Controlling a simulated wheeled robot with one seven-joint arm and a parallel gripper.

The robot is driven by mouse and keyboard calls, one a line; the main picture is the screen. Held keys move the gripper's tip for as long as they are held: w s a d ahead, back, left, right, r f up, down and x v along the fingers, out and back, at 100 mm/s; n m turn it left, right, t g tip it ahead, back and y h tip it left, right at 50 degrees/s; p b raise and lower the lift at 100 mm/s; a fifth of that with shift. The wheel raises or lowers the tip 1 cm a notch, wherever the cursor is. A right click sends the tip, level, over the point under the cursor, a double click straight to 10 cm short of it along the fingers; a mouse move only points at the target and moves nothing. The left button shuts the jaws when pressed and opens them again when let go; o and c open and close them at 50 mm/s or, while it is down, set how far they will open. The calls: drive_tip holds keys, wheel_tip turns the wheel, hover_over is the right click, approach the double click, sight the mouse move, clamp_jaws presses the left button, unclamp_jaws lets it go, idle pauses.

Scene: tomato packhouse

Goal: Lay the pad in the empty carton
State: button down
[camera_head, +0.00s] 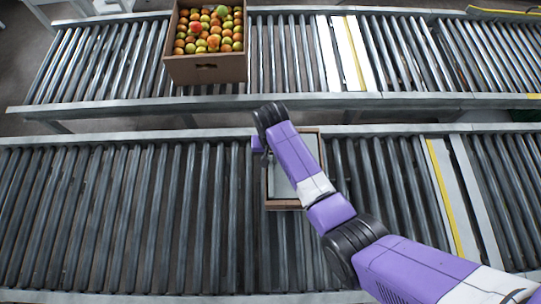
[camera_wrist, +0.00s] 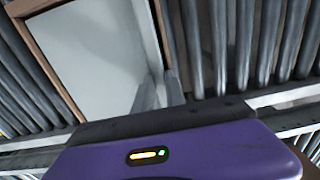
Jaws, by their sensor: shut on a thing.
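The carton (camera_head: 286,206) is a brown open box on the near roller conveyor, partly hidden under my arm. The pad (camera_head: 280,184) is a flat pale grey sheet that shows within the carton's outline. In the wrist view the pad (camera_wrist: 88,50) fills most of the space between the carton's brown rims (camera_wrist: 45,64). My gripper (camera_wrist: 160,92) is shut on the pad's edge, close to the carton's right side. I cannot tell whether the pad touches the carton's floor.
A carton full of red and green tomatoes (camera_head: 207,70) stands on the far conveyor (camera_head: 110,65). The near conveyor's rollers (camera_head: 120,215) are bare left of the carton. A pale plate with a yellow stripe (camera_head: 445,200) crosses the near conveyor at the right.

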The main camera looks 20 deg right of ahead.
drive_tip(key=shift+s+f, duration=0.35)
drive_tip(key=c, duration=1.3)
unclamp_jaws()
drive_tip(key=c, duration=0.3)
drive_tip(key=shift+d, duration=0.1)
drive_tip(key=r+p, duration=0.6)
drive_tip(key=shift+w+r, duration=0.25)
drive_tip(key=shift+r, duration=0.05)
